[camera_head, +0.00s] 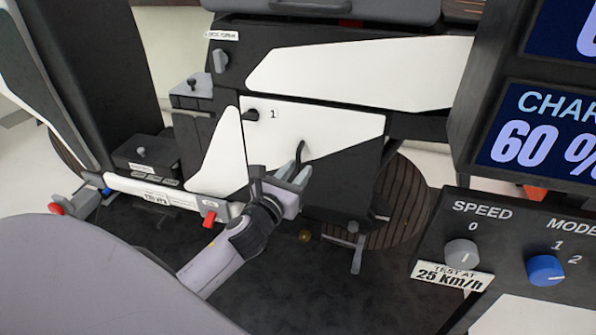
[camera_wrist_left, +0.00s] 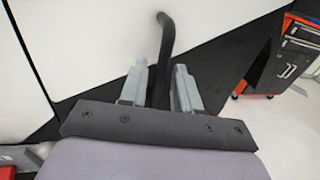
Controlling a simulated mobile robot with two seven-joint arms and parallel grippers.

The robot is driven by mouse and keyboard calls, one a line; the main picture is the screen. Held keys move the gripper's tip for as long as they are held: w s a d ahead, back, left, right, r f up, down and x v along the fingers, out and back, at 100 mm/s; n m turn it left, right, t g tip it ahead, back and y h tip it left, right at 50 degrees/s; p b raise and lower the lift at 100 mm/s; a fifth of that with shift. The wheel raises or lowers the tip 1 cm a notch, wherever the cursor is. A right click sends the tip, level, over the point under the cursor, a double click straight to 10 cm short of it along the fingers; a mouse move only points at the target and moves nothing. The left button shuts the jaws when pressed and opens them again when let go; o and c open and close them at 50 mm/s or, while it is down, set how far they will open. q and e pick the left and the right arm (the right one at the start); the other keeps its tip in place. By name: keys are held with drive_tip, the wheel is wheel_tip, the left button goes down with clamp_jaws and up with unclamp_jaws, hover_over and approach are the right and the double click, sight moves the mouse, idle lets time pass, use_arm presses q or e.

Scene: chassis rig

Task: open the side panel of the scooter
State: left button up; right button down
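The white side panel (camera_head: 330,128) of the scooter, marked 1, looks flush with the black body. It also fills the upper left of the left wrist view (camera_wrist_left: 90,50). A black curved handle (camera_head: 303,149) stands out from it. My left gripper (camera_head: 294,174) is at this handle. In the left wrist view the handle (camera_wrist_left: 166,35) runs down between the two grey fingers of the gripper (camera_wrist_left: 165,85). The fingers are apart, close on either side of it; whether they grip it cannot be told. A black knob (camera_head: 251,114) sits at the panel's upper left. My right gripper is not in view.
A control console with a screen (camera_head: 545,130), a grey speed knob (camera_head: 462,252) and a blue mode knob (camera_head: 544,269) stands at the right. A wheel (camera_head: 405,200) lies behind the panel. A red-and-dark cabinet (camera_wrist_left: 280,60) stands beyond in the left wrist view.

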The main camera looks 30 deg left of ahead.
use_arm(q)
drive_tip(key=shift+w, duration=0.55)
clamp_jaws()
drive_tip(key=shift+s, duration=0.1)
